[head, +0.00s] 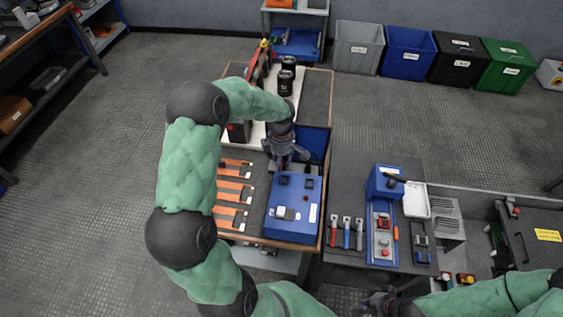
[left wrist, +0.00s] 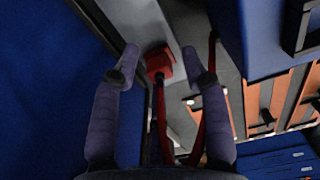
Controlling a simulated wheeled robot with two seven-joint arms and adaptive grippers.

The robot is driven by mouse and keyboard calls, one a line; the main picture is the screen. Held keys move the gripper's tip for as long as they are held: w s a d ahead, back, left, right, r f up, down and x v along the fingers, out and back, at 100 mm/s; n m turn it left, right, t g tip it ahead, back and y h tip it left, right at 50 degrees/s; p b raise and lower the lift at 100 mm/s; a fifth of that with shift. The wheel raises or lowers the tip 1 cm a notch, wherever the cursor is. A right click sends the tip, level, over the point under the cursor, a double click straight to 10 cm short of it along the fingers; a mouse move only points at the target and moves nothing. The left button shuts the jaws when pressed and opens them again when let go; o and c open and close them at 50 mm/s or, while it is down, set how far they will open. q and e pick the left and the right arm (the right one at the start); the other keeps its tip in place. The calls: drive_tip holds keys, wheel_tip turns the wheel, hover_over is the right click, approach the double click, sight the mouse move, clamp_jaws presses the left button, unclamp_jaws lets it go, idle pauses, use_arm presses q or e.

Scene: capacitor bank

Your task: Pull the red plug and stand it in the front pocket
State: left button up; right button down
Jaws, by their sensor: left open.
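The red plug (left wrist: 160,66) shows in the left wrist view on a grey surface, with red cable running down the picture. My left gripper (left wrist: 161,74) is open, its fingertips on either side of the plug with gaps; I cannot tell how far the plug is in depth. In the head view my left gripper (head: 284,162) points down just behind the blue box (head: 288,228), and the plug is not clearly visible there. My right gripper (head: 378,303) is at the bottom edge, too small and dark to read. I cannot pick out the front pocket for certain.
A blue open bin (head: 318,140) lies beside my left gripper. Orange-and-black strips (head: 234,193) lie left of the blue box. Black cylinders (head: 286,82) stand at the back of the bench. A side table (head: 347,180) with several hand tools stands to the right.

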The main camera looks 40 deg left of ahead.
idle(0.7)
use_arm(q)
clamp_jaws()
drive_tip(key=shift+r, duration=0.1)
drive_tip(key=shift+r+p, duration=1.85)
drive_tip(key=shift+r, duration=1.05)
